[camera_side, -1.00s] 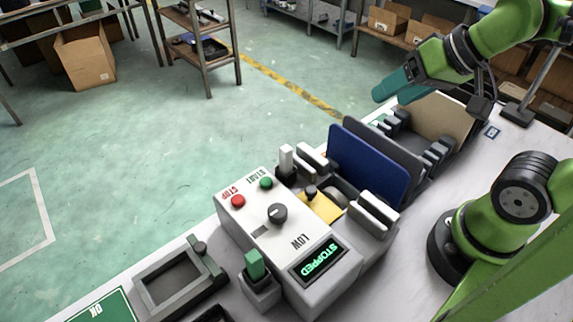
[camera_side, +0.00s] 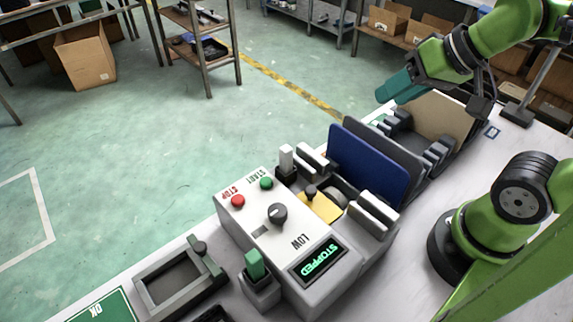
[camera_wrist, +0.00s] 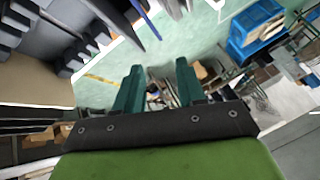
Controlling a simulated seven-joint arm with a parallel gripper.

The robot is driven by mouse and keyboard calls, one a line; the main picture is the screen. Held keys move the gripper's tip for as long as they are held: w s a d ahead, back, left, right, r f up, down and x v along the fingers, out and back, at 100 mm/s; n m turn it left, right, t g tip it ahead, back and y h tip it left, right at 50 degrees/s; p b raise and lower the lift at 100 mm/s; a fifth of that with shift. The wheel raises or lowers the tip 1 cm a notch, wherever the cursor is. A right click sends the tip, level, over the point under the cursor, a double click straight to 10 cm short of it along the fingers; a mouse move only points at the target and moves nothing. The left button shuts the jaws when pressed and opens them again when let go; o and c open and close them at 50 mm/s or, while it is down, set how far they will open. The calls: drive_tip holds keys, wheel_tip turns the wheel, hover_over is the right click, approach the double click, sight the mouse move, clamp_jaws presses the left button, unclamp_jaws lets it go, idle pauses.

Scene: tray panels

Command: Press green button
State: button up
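The green button (camera_side: 266,183), marked START, sits on the top face of a light grey control box (camera_side: 262,222). A red button (camera_side: 238,201), marked STOP, is beside it, and a dark knob (camera_side: 277,213) is nearer the display. The display (camera_side: 318,262) reads STOPPED in green. My gripper (camera_side: 390,92), with teal fingers, is up at the right, above the far end of the panel rack and well away from the button. In the wrist view my gripper's two fingers (camera_wrist: 160,88) stand apart with nothing between them. The wrist view does not show the button.
A blue panel (camera_side: 367,165) stands upright in the rack between the box and my gripper, with a tan panel (camera_side: 438,118) further back. A white-topped post (camera_side: 286,160) stands near the green button. A grey tray frame (camera_side: 180,280) and a small green block (camera_side: 254,265) are near the front.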

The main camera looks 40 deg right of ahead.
clamp_jaws()
idle(1.4)
